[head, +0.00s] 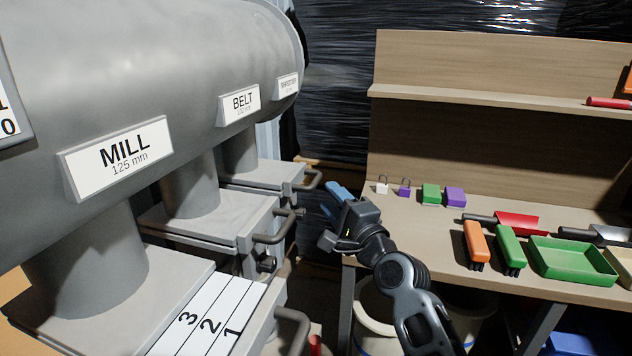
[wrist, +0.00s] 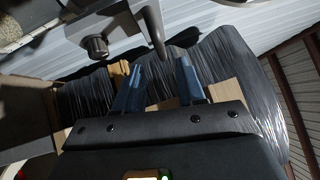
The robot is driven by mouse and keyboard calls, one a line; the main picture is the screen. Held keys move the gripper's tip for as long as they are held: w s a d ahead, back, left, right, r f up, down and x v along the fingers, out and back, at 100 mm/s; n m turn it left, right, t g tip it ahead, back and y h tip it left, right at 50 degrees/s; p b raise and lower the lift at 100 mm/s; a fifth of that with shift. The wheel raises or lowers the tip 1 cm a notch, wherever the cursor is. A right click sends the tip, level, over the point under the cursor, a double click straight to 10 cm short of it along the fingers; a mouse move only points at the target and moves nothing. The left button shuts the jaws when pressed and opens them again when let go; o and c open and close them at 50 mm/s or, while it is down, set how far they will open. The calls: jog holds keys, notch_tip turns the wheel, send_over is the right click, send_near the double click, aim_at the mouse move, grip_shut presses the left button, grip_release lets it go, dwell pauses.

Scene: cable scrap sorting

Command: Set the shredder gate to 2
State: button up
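The shredder gate (head: 262,175) is the farthest of the gates on the left, under the pipe with the small SHREDDER label (head: 288,86). Its grey bar handle (head: 314,180) faces right, and no numbers show on its plate. My gripper (head: 332,202) has blue fingers and is just right of and below that handle, apart from it. In the wrist view the fingers (wrist: 158,65) are spread with nothing between them. A grey handle (wrist: 152,30) and a round knob (wrist: 95,46) show ahead of them; I cannot tell which gate they belong to.
The belt gate (head: 205,222) and mill gate (head: 110,300) are nearer; the mill gate's scale (head: 212,322) shows 3, 2, 1. A workbench (head: 400,215) with padlocks, brushes and a green tray (head: 570,262) stands right. Black-wrapped stacks (head: 335,80) are behind.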

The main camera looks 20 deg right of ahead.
aim_at(317, 177)
jog(key=shift+w+a+r, duration=0.2)
jog(key=shift+w, duration=1.1)
jog(key=shift+w+a+r, duration=0.15)
jog(key=shift+w+r, duration=0.05)
jog(key=shift+w, duration=1.1)
jog(key=shift+w+a+r, duration=0.2)
jog(key=shift+w, duration=1.1)
jog(key=shift+c, duration=0.3)
grip_shut()
jog(key=shift+s+d+f, duration=0.1)
